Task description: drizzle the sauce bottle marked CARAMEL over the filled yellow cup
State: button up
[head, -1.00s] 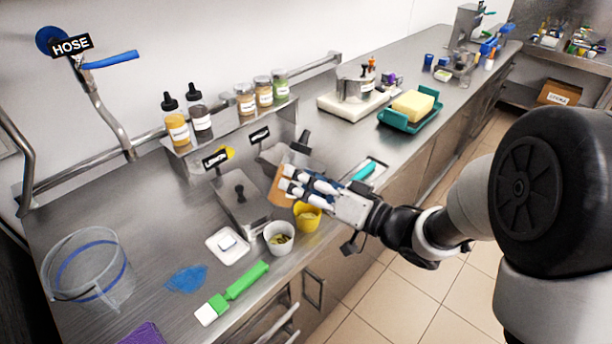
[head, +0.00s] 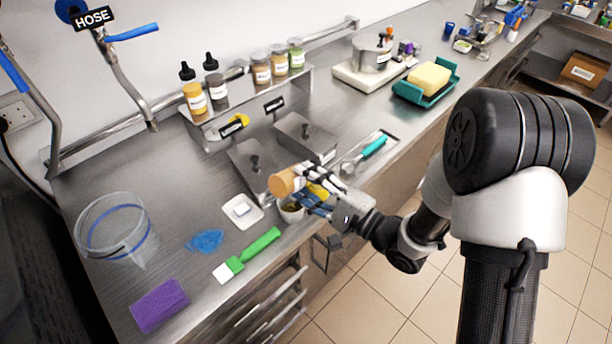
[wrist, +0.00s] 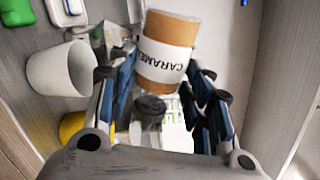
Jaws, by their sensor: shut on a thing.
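My gripper (head: 322,190) is shut on the CARAMEL bottle (head: 283,183), a brown-orange bottle with a white label. The bottle is tipped over, its broad end toward the left in the head view. In the wrist view the bottle (wrist: 168,50) sits between the fingers, label readable, its black cap (wrist: 150,107) toward my palm. The yellow cup (head: 317,189) is mostly hidden behind my fingers in the head view. In the wrist view the yellow cup (wrist: 72,126) shows at the lower left, partly covered by a finger. Its contents are hidden now, and no sauce stream is visible.
A white cup (head: 291,212) stands just left of the yellow one. Metal lidded tubs (head: 262,158) are behind. A teal-handled scoop (head: 372,148) lies right.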

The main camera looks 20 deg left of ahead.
jog(key=r+m+p, duration=0.1)
jog(key=p, duration=0.1)
jog(key=w+r+m+p, duration=0.1)
jog(key=p, duration=0.1)
jog(key=r+m+p, duration=0.1)
jog(key=m+p, duration=0.1)
jog(key=shift+w+d+p, duration=0.25)
jog(key=shift+w+p, duration=0.05)
jog(key=shift+r, duration=0.1)
dwell(0.4)
dwell(0.4)
jog(key=n+b, duration=0.1)
jog(key=n, duration=0.2)
jog(key=shift+n, duration=0.4)
